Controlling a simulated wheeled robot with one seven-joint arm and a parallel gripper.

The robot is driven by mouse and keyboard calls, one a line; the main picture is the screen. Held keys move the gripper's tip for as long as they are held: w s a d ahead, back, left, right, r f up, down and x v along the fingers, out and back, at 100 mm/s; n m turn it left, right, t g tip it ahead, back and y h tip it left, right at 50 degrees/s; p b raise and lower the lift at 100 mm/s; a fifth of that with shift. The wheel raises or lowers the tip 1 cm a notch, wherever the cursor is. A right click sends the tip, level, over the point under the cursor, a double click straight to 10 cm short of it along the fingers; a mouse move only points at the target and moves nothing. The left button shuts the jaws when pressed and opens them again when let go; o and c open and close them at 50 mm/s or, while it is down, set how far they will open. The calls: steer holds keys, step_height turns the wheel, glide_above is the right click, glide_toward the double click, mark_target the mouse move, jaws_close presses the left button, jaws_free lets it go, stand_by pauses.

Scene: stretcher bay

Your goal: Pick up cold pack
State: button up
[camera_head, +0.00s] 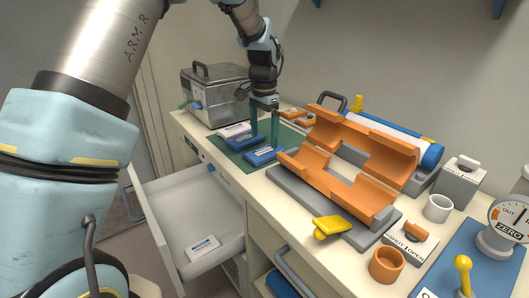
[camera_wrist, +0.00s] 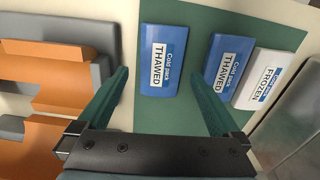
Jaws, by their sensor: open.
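Two blue cold packs marked THAWED and a white cold pack marked FROZEN lie on a green mat (camera_head: 231,149). In the wrist view, one blue pack (camera_wrist: 151,35) lies ahead between my fingers, the other blue pack (camera_wrist: 236,48) is partly behind my right finger, and the white pack (camera_wrist: 281,62) is beyond it. In the head view, the packs run from the white one (camera_head: 233,130) at the back through a blue one (camera_head: 240,143) to the nearer blue one (camera_head: 264,156). My gripper (camera_head: 264,139) is open, empty and pointing down over the mat.
An open white drawer (camera_head: 165,205) holds a small white labelled pack (camera_head: 203,246). A metal box (camera_head: 213,90) stands behind the mat. An orange cradle (camera_head: 340,165) on a grey base stands right of the mat. A yellow knob (camera_head: 331,226) is in front.

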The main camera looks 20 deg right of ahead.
mark_target(264, 150)
steer(key=shift+w+d+f+p, duration=0.1)
steer(key=shift+f+p, duration=0.35)
steer(key=shift+f, duration=0.75)
steer(key=shift+w+f+p, duration=0.1)
steer(key=shift+f+p, duration=0.3)
steer(key=shift+f, duration=0.75)
steer(key=c, duration=1.5)
